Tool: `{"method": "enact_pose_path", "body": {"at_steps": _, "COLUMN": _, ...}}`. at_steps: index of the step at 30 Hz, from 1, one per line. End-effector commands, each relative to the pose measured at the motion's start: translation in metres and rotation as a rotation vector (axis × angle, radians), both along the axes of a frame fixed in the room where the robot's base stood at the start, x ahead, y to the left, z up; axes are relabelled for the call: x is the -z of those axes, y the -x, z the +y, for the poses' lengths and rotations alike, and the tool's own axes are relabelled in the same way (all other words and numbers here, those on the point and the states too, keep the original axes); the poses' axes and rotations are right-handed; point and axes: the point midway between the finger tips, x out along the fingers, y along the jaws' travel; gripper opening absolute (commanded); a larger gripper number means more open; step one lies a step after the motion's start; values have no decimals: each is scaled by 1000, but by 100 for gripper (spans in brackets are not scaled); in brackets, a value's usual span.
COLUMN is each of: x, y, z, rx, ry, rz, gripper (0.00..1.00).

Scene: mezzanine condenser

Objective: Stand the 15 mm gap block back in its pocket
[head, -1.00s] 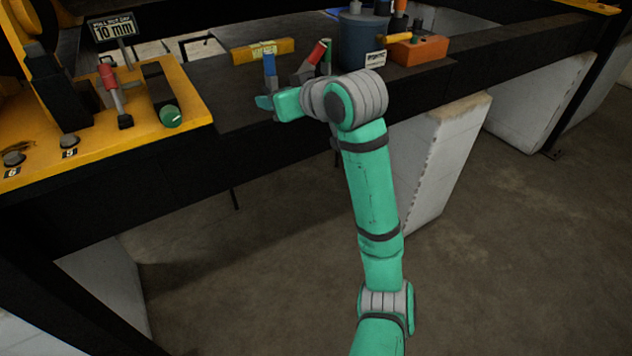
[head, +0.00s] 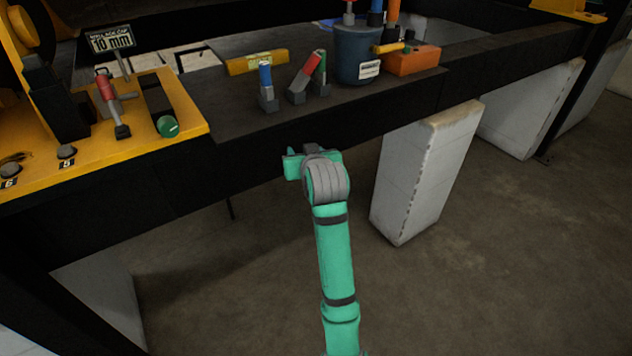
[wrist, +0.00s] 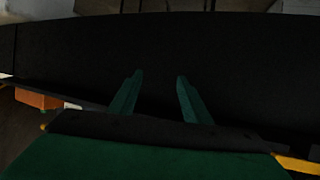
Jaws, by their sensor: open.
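Three small grey blocks with coloured handles are on the dark bench: a blue-handled one (head: 266,85) upright, a red-handled one (head: 305,78) tilted to the right, and a green-handled one (head: 321,74) beside it. The red handle's top overlaps the green handle in view; I cannot tell whether they touch. No size marking on them is legible, so I cannot tell which is 15 mm. I cannot make out a pocket. My gripper (head: 292,164) is open and empty, in front of the bench edge and below these blocks. In the wrist view its fingers (wrist: 159,78) are apart against a dark surface.
A yellow bar (head: 256,62) lies behind the blocks. A blue bucket (head: 357,52) with tools and an orange box (head: 411,60) stand to the right.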

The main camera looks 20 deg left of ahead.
Motion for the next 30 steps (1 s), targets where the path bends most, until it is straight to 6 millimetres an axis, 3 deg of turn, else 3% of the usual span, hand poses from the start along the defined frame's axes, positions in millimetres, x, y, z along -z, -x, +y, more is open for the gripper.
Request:
{"method": "enact_pose_path", "body": {"at_steps": 15, "x": 85, "y": -6, "z": -27, "rx": 167, "ry": 0, "rz": 2, "gripper": 44}}
{"method": "enact_pose_path", "body": {"at_steps": 30, "x": 112, "y": -1, "z": -34, "rx": 203, "ry": -4, "rz": 1, "gripper": 44}}
